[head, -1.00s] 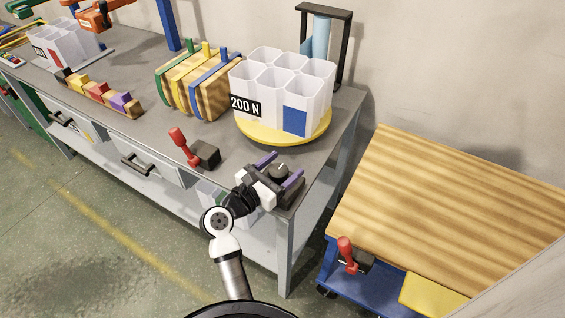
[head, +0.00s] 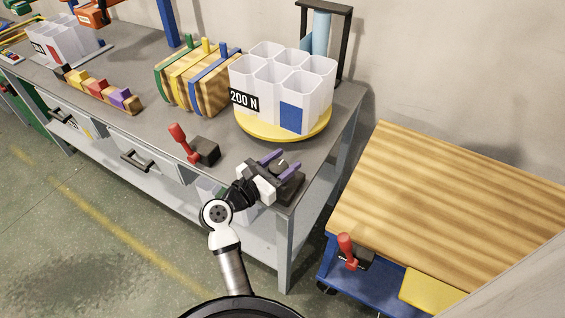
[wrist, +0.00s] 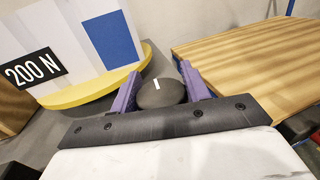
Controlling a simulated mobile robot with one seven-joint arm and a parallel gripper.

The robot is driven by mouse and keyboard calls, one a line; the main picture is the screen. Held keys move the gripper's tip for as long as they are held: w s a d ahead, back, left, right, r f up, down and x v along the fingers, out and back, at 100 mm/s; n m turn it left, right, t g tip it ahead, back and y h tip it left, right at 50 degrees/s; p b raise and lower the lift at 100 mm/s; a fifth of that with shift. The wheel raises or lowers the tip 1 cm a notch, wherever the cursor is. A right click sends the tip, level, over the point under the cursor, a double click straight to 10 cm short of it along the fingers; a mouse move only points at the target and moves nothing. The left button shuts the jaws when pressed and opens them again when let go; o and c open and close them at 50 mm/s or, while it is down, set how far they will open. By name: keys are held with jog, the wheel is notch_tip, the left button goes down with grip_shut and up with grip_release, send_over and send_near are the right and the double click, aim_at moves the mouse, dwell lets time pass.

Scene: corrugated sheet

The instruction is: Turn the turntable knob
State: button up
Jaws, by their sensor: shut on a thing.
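The turntable knob (wrist: 162,93) is a dark round knob with a white mark, on a dark box (head: 291,190) at the table's front right corner. My gripper (head: 278,162) has purple fingers. In the wrist view the fingers (wrist: 160,85) lie on either side of the knob, and the gripper is shut on it. The yellow turntable (head: 285,138) stands behind, bearing white hexagonal bins (head: 262,75) with a "200 N" label and a blue panel.
A wood-topped cart (head: 440,190) stands right of the table, across a gap.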

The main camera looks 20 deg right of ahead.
jog(key=m+g+b, duration=0.1)
jog(key=g+b, duration=0.1)
jog(key=m+g+h+b, duration=0.1)
jog(key=shift+s+f+m+g, duration=0.1)
jog(key=shift+f+m+g, duration=0.2)
jog(key=shift+g, duration=0.1)
jog(key=m+g+b, duration=0.1)
jog(key=g+b, duration=0.1)
jog(key=m+g+b, duration=0.1)
jog(key=g, duration=0.1)
jog(key=m+g+b, duration=0.1)
jog(key=b, duration=0.1)
jog(key=shift+s+f+m+g+b, duration=0.1)
jog(key=shift+s+m+g+b, duration=0.2)
jog(key=shift+g, duration=0.1)
jog(key=m+g+y+b, duration=0.1)
jog(key=m+g+b, duration=0.1)
jog(key=g+b, duration=0.2)
jog(key=shift+s+m+b, duration=0.15)
jog(key=shift+m+b, duration=0.25)
jog(key=shift+s+r+m+g+y+b, duration=0.1)
jog(key=shift+r+m+g+y+b, duration=0.1)
jog(key=shift+m+g+b, duration=0.25)
jog(key=shift+s+r+m+g+y+b, duration=0.1)
jog(key=shift+m+g+y+b, duration=0.15)
jog(key=shift+g+b, duration=0.35)
jog(key=shift+r, duration=0.1)
jog(key=o, duration=1)
jog(key=shift+r, duration=0.1)
